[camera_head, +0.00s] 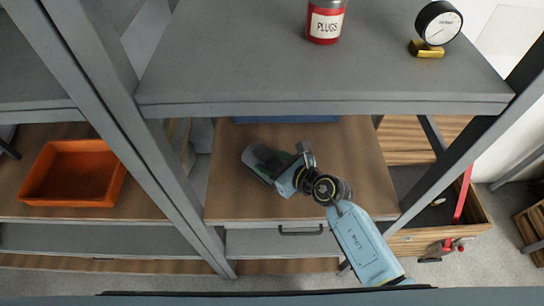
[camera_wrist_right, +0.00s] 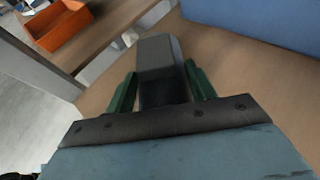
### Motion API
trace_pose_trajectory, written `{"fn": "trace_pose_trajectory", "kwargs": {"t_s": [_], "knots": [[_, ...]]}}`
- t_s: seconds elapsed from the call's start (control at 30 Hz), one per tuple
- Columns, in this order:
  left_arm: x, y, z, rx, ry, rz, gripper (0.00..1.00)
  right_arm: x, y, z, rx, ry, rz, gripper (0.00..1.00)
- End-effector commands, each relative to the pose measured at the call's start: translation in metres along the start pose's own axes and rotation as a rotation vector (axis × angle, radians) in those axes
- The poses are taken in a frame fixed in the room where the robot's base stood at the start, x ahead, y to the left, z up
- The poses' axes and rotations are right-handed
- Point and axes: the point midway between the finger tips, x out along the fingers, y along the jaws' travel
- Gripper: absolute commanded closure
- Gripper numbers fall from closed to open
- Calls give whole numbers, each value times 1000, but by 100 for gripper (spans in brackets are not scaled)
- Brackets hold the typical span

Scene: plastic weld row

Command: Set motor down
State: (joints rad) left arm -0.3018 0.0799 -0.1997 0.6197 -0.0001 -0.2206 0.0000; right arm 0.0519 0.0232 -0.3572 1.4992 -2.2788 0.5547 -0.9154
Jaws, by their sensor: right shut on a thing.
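The motor (camera_head: 252,157) is a grey, blocky body over the brown wooden shelf board (camera_head: 235,200) below the grey shelf. My right gripper (camera_head: 275,166) reaches in from the lower right and is shut on it. In the right wrist view the dark grey motor (camera_wrist_right: 160,58) sits between the two green fingers of my right gripper (camera_wrist_right: 161,88). I cannot tell whether the motor touches the board. Its near part is hidden by the gripper. My left gripper is not in view.
The grey upper shelf (camera_head: 300,75) overhangs the board and carries a red PLUGS can (camera_head: 325,22) and a gauge (camera_head: 438,24). A blue box (camera_head: 285,119) lies behind. Frame posts flank the board. An orange tray (camera_head: 75,172) stands left. Board to the right is clear.

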Motion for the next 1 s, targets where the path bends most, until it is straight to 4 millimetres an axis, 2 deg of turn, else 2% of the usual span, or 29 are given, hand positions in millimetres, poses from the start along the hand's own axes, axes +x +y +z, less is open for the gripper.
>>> {"fn": "trace_pose_trajectory", "kwargs": {"t_s": [0.43, 0.47, 0.5, 0.6, 0.9, 1.0], "knots": [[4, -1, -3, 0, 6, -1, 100, 4, -1, -1, -3, -13, -4, 100], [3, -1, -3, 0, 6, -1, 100, 3, 0, -6, -2, -2, -1, 42], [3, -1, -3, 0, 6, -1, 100, 3, 0, -5, -1, -2, 0, 36], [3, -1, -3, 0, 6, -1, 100, 3, 0, -5, -1, -2, -1, 24], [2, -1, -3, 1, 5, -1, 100, 2, 0, -4, -1, -2, -1, 24], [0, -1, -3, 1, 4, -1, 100, -4, -1, -3, -1, -2, -2, 24]]}}
